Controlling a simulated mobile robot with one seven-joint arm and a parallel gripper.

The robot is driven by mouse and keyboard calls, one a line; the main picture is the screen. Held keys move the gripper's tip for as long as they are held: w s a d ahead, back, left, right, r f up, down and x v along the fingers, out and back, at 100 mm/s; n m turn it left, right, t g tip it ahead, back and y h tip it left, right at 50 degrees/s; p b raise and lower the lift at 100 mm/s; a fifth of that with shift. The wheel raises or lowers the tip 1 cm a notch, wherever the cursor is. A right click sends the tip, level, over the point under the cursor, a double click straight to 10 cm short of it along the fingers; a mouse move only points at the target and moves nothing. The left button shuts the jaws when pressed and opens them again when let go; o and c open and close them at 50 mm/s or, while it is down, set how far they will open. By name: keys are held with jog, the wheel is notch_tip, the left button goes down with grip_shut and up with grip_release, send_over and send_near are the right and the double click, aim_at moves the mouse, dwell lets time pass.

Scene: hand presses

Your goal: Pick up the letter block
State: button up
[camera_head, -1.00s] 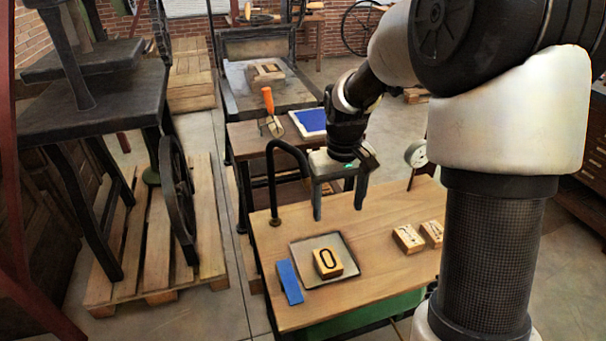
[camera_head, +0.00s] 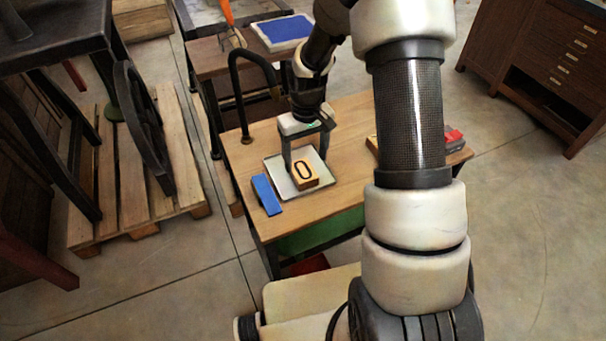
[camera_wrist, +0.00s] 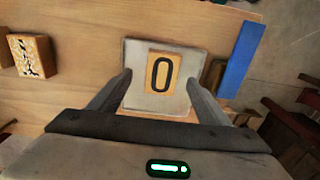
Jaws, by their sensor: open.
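The letter block (camera_head: 304,173) is a small wooden block with a black "O" or "0" on its top face. It sits on a pale square plate (camera_head: 278,187) on the wooden table. In the wrist view the block (camera_wrist: 162,75) shows between the fingers, with the plate (camera_wrist: 140,47) around it. My gripper (camera_head: 307,160) is open, pointing down, over the plate at the block. Its fingers in the wrist view (camera_wrist: 160,85) stand on either side of the block, with gaps visible. I cannot tell how far the fingertips are above the plate.
A blue bar (camera_head: 266,194) lies left of the plate. A black curved tube (camera_head: 244,80) rises at the table's left edge. Another patterned wooden block (camera_wrist: 34,56) lies off to one side. A blue pad (camera_head: 284,32) lies on the bench behind.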

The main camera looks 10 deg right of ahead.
aim_at(304, 171)
jog(key=f, duration=0.5)
jog(key=shift+a+f+b, duration=0.1)
jog(key=shift+a+b, duration=0.15)
jog(key=shift+b, duration=0.1)
jog(key=c, duration=1.3)
